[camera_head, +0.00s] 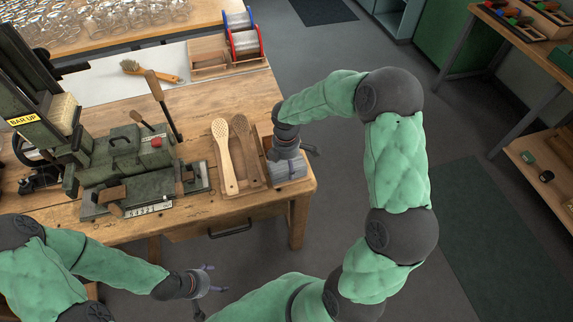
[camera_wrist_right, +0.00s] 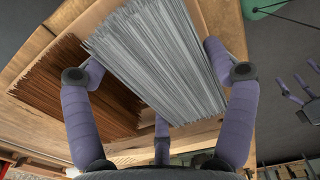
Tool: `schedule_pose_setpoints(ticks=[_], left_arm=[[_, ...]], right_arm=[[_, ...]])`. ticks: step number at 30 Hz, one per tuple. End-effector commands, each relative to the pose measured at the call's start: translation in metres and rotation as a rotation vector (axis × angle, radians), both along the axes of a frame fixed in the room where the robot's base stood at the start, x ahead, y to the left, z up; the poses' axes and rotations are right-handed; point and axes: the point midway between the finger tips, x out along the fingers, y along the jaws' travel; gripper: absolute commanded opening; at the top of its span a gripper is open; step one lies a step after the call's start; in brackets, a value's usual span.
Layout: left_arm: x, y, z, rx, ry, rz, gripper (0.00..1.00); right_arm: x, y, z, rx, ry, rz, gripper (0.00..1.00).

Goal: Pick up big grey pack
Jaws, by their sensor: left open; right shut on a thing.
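The big grey pack (camera_wrist_right: 155,55) is a thick bundle of straight grey bristles, seen large in the right wrist view. In the head view it (camera_head: 289,170) is at the right front corner of the wooden bench. My right gripper (camera_head: 286,150) is over it from above and hides part of it. In the right wrist view my right gripper (camera_wrist_right: 160,80) is shut on the pack, with fingers on either side. A brown bristle bundle (camera_wrist_right: 75,85) lies beside it. My left gripper (camera_head: 207,282) is open and empty, in front of the bench.
A light perforated brush body (camera_head: 223,150) and a brown one (camera_head: 246,150) lie left of the pack. A green machine (camera_head: 130,160) with levers stands on the bench's left part. A wooden spool holder (camera_head: 208,54) and a brush (camera_head: 150,71) are at the back.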

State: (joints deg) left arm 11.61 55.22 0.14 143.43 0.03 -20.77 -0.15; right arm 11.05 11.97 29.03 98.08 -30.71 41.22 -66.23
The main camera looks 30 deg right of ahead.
Motion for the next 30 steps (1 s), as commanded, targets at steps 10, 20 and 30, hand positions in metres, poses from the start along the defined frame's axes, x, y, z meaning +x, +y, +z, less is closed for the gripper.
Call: schedule_pose_setpoints(ticks=[10,20,30], left_arm=[[0.000,0.000,0.021,0.000,0.000,0.000,0.82],[0.000,0.000,0.044,0.000,0.000,0.000,0.82],[0.000,0.000,0.055,0.000,0.000,0.000,0.82]], right_arm=[[-0.002,0.007,0.042,0.000,-0.004,0.003,0.45],[-0.034,0.062,0.102,0.000,-0.002,0.007,0.45],[-0.062,0.112,0.125,0.001,-0.002,0.003,0.45]])
